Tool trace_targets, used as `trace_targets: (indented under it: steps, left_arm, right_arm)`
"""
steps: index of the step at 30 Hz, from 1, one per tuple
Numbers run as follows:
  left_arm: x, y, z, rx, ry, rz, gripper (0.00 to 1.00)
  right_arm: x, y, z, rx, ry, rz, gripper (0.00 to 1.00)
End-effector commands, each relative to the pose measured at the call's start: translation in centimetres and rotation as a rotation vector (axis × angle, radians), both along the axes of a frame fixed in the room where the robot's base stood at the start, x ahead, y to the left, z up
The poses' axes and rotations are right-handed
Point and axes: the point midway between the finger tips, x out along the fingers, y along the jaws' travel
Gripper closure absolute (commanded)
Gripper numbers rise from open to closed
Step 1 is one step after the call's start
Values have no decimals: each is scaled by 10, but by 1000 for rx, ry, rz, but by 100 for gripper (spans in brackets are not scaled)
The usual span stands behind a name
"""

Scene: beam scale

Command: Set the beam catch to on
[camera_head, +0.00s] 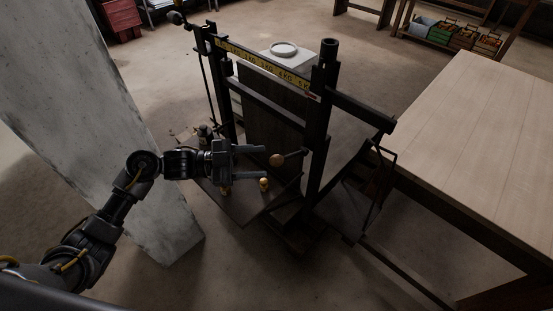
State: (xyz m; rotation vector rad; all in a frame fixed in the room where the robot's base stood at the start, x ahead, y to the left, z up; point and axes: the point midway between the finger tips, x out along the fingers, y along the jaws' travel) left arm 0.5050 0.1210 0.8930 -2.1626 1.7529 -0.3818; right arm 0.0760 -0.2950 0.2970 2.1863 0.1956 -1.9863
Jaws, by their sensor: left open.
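The beam scale (323,121) stands in the middle, a dark frame with two posts and a yellow marked beam (262,63) across the top. A lever with a round brown knob (277,160) sticks out to the left from the right post, below the beam. I take this lever for the beam catch; its setting cannot be read. My left gripper (264,161) comes in from the left at the knob's height. Its two fingers are apart and point right, with the knob near the fingertips. I cannot tell whether they touch it. My right gripper is not in view.
Small brass weights (264,184) stand on a low dark shelf (240,208) under my gripper. A pale wooden table (480,130) is at the right. A concrete pillar (90,110) stands at the left. A shelf with crates (440,33) is at the back right.

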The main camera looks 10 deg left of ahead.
Motion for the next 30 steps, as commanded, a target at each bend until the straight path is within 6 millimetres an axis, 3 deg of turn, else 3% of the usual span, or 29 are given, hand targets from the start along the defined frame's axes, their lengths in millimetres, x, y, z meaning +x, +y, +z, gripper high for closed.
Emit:
trace_targets:
  steps: [3,9,21,30]
  left_arm:
    - [5,-22,0,-2,-2,-1,51]
    - [10,-47,-1,-1,0,0,51]
    - [12,-55,0,1,-1,1,51]
    - [12,-55,0,0,0,1,88]
  right_arm:
    - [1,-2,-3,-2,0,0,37]
    - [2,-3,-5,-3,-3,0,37]
    - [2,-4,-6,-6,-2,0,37]
    - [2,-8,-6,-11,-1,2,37]
